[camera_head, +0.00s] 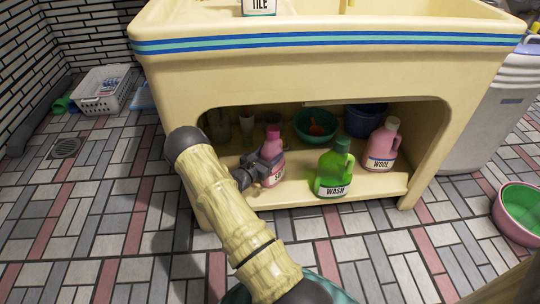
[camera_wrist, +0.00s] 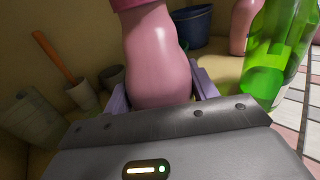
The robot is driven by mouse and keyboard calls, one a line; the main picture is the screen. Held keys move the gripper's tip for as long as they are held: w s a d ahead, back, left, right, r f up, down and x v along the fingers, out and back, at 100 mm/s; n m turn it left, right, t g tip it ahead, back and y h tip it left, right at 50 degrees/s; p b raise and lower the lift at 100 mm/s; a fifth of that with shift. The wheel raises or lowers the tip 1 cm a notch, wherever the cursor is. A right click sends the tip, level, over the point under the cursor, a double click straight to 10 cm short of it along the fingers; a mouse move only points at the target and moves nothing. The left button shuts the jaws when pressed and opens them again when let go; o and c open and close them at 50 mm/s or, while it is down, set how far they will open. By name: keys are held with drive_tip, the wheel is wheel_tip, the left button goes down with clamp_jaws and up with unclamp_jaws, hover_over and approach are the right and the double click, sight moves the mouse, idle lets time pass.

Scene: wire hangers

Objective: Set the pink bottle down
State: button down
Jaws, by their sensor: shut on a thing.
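A pink bottle (camera_head: 272,150) with a pinkish cap and a white label stands upright in the open lower shelf of the cream sink cabinet (camera_head: 330,66). My gripper (camera_head: 264,166) reaches in from the left and is shut around this bottle. In the wrist view the pink bottle (camera_wrist: 158,55) sits between the two purple fingers, and its lower end is hidden behind the gripper body. I cannot tell whether its base touches the shelf floor. A second pink bottle (camera_head: 382,146), labelled WOOL, stands at the right of the shelf.
A green WASH bottle (camera_head: 334,169) stands close to the right of the held bottle. Behind are a green bowl (camera_head: 312,122), a dark blue bucket (camera_head: 363,120) and grey cups (camera_head: 246,121). The cabinet's side walls and upper edge frame the opening.

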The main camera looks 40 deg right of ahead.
drive_tip(key=shift+c, duration=2.2)
unclamp_jaws()
drive_tip(key=shift+f, duration=0.1)
drive_tip(key=shift+a+r, duration=0.2)
drive_tip(key=p+v, duration=0.5)
drive_tip(key=v, duration=0.7)
drive_tip(key=shift+s+d, duration=0.15)
drive_tip(key=shift+d, duration=0.05)
